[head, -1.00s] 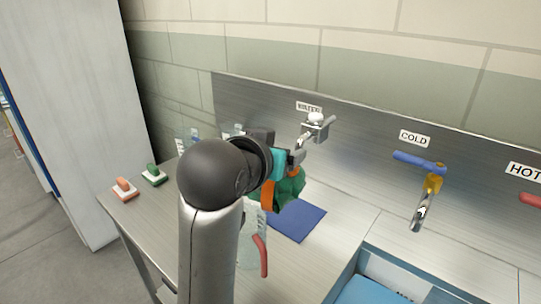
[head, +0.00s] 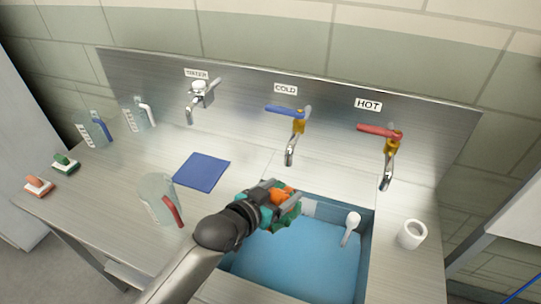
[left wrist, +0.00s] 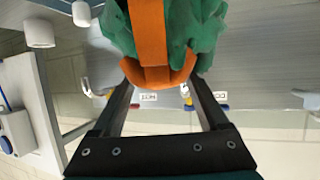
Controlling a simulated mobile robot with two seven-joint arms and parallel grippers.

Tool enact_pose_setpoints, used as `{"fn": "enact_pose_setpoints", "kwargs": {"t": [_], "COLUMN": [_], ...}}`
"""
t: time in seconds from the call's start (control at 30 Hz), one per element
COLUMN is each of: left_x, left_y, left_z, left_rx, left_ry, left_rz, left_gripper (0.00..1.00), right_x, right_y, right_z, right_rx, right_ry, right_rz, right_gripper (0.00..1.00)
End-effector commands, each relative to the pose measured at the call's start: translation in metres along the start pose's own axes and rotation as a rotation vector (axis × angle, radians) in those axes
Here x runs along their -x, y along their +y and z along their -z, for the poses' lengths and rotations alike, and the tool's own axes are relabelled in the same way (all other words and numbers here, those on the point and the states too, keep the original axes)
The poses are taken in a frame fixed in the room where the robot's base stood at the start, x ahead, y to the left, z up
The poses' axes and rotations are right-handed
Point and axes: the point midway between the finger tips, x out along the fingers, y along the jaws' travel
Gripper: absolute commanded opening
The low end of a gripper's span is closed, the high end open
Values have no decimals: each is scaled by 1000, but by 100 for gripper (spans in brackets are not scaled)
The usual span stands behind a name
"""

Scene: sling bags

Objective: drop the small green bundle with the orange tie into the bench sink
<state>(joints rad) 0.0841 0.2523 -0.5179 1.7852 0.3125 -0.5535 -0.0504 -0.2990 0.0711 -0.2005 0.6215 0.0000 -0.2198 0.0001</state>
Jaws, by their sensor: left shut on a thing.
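The small green bundle with the orange tie (left wrist: 205,28) is held between the two fingers of my left gripper (head: 288,198). In the head view the green bundle (head: 291,217) shows only in part around the fingers, with its orange tie on top. My left gripper is shut on it, over the back left part of the bench sink as seen in the head view. The bench sink (head: 366,245) is a basin with a blue bottom, set into the steel bench. My right gripper is in no view.
A white spoon-shaped thing (head: 350,228) is in the sink. Cold (head: 290,150) and hot (head: 388,170) taps stand behind it. A white cup (head: 412,234) is right of the sink. A clear jug with a red handle (head: 158,195) and a blue mat (head: 201,172) are left.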

Motion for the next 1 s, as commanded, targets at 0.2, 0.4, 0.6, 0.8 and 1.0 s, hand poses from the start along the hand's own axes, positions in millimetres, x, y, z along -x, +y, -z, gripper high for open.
{"fn": "enact_pose_setpoints", "kwargs": {"t": [0.2, 0.4, 0.6, 0.8, 1.0], "left_x": [3, 0, -6, -14, -19], "left_y": [10, 10, 10, 10, 10], "left_z": [-18, -26, -40, -58, -72], "left_rx": [-10, -10, -10, -10, -9], "left_ry": [3, 6, 6, 6, 6], "left_rz": [-21, -22, -22, -21, -21], "left_gripper": [0, 0, 0, 0, 0], "right_x": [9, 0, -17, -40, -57], "right_y": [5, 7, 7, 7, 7], "right_z": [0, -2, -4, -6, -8], "right_rx": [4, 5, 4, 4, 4], "right_ry": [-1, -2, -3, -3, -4], "right_rz": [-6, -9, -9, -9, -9], "right_gripper": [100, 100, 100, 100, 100]}}
